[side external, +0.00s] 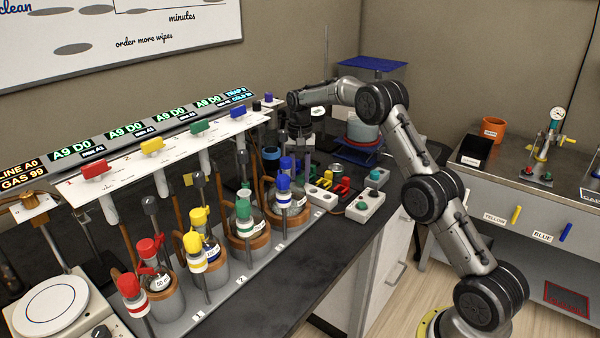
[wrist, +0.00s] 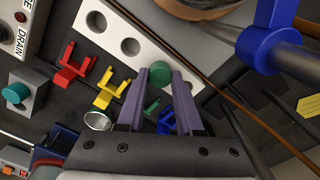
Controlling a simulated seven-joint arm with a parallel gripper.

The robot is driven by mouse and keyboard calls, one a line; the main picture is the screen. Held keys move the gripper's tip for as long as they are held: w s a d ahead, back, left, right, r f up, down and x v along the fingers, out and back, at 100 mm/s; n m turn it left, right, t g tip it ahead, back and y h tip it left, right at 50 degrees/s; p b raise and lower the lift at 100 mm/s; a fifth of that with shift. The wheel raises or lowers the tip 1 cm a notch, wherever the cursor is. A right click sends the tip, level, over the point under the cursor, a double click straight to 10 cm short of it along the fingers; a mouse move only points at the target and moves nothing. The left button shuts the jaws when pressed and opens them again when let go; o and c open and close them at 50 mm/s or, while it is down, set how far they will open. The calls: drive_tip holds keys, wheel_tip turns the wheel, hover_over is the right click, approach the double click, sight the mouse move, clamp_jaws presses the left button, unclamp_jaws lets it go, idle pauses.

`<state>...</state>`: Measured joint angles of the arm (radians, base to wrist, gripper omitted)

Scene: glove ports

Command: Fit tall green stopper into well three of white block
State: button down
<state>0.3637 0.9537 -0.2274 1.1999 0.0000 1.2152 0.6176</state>
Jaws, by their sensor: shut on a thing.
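The tall green stopper (wrist: 160,76) shows as a round green top between my gripper's purple fingertips (wrist: 160,78) in the wrist view. My gripper is shut on it. The white block (wrist: 112,32) lies under the fingers, with two open round wells in a row toward the upper left. In the side view my gripper (side external: 301,148) points down behind the blue-capped bottle, and the white block (side external: 322,199) is partly hidden.
Red (wrist: 72,68), yellow (wrist: 110,92) and blue (wrist: 166,122) forked clips lie beside the block. A blue valve handle (wrist: 268,38) and a copper-coloured tube are close on the right in the wrist view. Capped bottles in brown holders (side external: 250,228) line the bench.

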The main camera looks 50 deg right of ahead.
sight(300, 178)
drive_tip(key=shift+f, duration=0.25)
drive_tip(key=c, duration=0.6)
unclamp_jaws()
drive_tip(key=shift+o, duration=0.2)
drive_tip(key=shift+r, duration=0.1)
wheel_tip(300, 178, up, 13)
